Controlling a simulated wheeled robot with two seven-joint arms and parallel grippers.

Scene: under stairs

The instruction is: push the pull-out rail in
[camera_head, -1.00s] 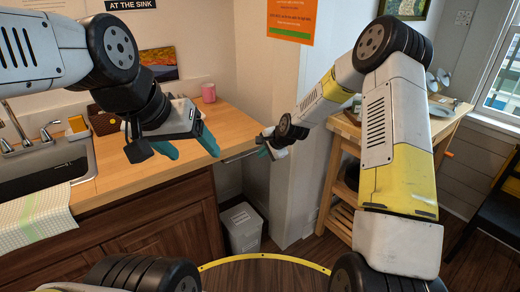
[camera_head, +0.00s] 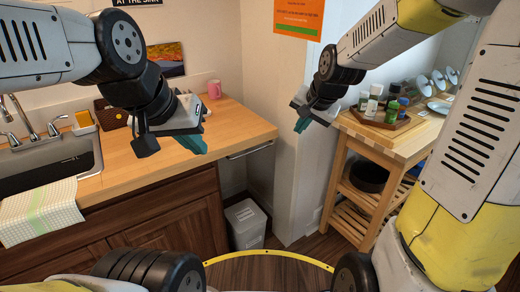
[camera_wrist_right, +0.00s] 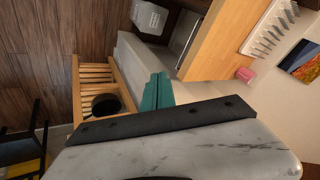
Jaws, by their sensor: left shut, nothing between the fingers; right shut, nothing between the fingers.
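The pull-out rail (camera_head: 250,149) is a thin metal bar just under the front edge of the counter's right end, above an open gap. It lies close beneath the wooden top; how far it sticks out is hard to tell. My right gripper (camera_head: 301,124) is shut and empty, to the right of the rail and apart from it, in front of the white wall. Its teal fingers show together in the right wrist view (camera_wrist_right: 157,92). My left gripper (camera_head: 194,144) is shut and empty over the countertop, left of the rail and not touching it.
The wooden counter (camera_head: 235,125) holds a pink mug (camera_head: 214,89) and a sink (camera_head: 50,165). A grey bin (camera_head: 245,224) stands on the floor below the rail. A wooden trolley (camera_head: 350,190) with bottles stands to the right, near my right arm.

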